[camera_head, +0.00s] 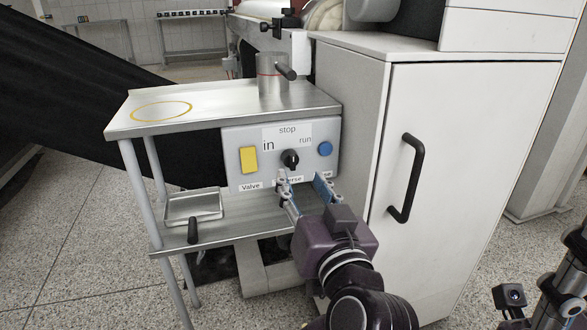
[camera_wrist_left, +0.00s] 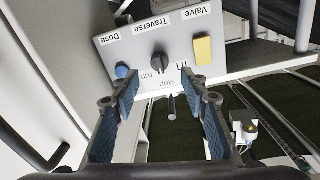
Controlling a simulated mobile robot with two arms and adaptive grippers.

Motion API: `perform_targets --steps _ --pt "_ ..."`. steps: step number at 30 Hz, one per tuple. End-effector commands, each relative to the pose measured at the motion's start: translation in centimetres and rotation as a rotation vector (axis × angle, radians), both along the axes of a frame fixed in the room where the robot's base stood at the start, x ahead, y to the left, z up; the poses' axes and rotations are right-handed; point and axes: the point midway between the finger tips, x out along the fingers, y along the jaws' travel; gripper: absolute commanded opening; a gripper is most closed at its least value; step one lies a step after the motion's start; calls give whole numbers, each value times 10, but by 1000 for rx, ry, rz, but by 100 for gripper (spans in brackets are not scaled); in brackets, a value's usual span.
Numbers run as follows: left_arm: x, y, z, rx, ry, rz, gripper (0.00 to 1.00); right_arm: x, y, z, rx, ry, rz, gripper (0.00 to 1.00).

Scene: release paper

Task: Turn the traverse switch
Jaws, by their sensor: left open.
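The traverse switch is a black rotary knob (camera_head: 290,158) in the middle of a grey control panel (camera_head: 235,170), with "in", "stop" and "run" printed around it. It also shows upside down in the left wrist view (camera_wrist_left: 160,63), with a "Traverse" label by it. I cannot tell for sure which word it points at. My left gripper (camera_head: 303,181) is open and empty in front of the panel, just below the knob in the head view. In the left wrist view its blue-padded fingers (camera_wrist_left: 161,88) stand apart, with the knob beyond the gap, seemingly untouched. My right gripper's fingers are not visible.
A yellow switch (camera_head: 248,160) and a blue button (camera_head: 325,149) flank the knob. The panel sits under a metal tabletop (camera_head: 215,110), above a shelf with a small tray (camera_head: 195,207). A white cabinet (camera_head: 470,150) with a black handle (camera_head: 416,180) stands close on the right.

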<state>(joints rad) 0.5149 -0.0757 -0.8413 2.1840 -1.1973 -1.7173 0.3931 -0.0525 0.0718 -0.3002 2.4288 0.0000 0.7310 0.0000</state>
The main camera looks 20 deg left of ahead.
Motion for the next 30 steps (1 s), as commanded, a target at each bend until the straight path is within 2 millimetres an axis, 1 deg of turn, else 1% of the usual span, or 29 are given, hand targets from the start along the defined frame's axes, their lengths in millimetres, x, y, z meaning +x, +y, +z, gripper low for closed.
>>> perform_targets --steps 6,12,16,23,26,30 --pt "30 20 -3 5 -1 4 41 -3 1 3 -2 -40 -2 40" --pt "52 32 -2 3 0 2 41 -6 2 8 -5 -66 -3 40" --pt "58 35 -2 2 3 -1 41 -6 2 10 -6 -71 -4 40" --pt "59 36 -1 1 3 -1 41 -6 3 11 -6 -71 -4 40" --pt "59 36 -1 1 3 -1 32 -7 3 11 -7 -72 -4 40" --pt "59 36 -1 1 3 -1 17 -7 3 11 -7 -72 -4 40"
